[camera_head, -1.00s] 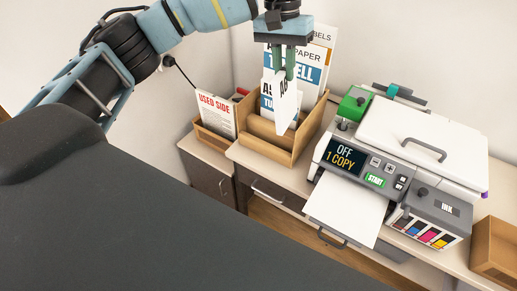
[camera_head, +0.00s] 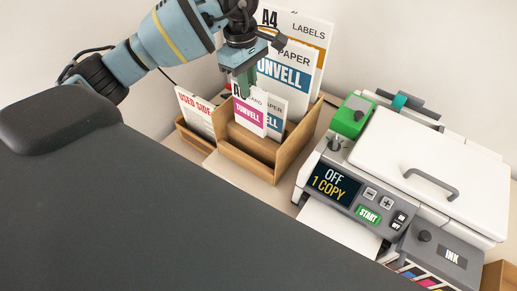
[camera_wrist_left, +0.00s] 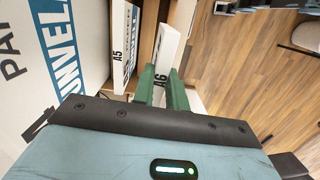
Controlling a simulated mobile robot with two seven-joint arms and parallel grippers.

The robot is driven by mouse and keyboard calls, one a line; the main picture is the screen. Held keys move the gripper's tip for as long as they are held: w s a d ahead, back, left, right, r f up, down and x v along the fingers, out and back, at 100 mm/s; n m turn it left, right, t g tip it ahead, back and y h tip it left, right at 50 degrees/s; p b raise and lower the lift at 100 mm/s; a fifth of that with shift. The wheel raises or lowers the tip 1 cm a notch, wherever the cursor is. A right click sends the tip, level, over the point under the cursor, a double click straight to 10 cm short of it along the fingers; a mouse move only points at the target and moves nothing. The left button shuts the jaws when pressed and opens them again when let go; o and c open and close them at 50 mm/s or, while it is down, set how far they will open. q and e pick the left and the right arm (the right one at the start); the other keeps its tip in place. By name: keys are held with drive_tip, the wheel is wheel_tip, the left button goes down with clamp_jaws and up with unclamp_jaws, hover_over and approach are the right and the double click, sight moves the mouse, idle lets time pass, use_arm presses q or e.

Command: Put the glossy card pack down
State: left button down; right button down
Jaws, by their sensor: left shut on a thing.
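My left gripper (camera_head: 244,84) is shut on the small glossy card pack (camera_head: 250,118), white with a magenta band. Its front faces the head camera and it stands roughly upright, in or just over the brown divided box (camera_head: 283,158); I cannot tell whether it touches the box's bottom. In the left wrist view the pack's edge (camera_wrist_left: 166,50) is marked A6 and sits between the green fingers (camera_wrist_left: 162,88). An A5 pack (camera_wrist_left: 123,45) stands beside it there. My right gripper is out of view.
Larger paper and label packs (camera_head: 300,45) stand in the back of the box. A smaller box with a used-side sheet (camera_head: 193,108) stands to its left. A printer (camera_head: 420,165) with a green device (camera_head: 352,116) at its corner stands close on the right.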

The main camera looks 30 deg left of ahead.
use_arm(q)
drive_tip(key=shift+a+n, duration=0.15)
drive_tip(key=shift+n, duration=0.15)
drive_tip(key=shift+s+f, duration=0.15)
drive_tip(key=shift+f, duration=0.2)
hover_over(250, 129)
drive_tip(key=shift+w+a+f+p, duration=0.1)
drive_tip(key=shift+a+f, duration=0.05)
drive_tip(key=shift+f, duration=1.4)
drive_tip(key=shift+w+a+f+p, duration=0.1)
drive_tip(key=shift+w+f, duration=0.05)
drive_tip(key=shift+f, duration=1.4)
drive_tip(key=shift+w+a+f+p, duration=0.1)
drive_tip(key=shift+a+f, duration=0.05)
drive_tip(key=shift+f, duration=2.05)
drive_tip(key=c, duration=1.4)
unclamp_jaws()
drive_tip(key=r, duration=0.4)
drive_tip(key=a+r, duration=0.1)
drive_tip(key=r, duration=0.8)
drive_tip(key=shift+a+r, duration=0.1)
drive_tip(key=shift+a, duration=0.05)
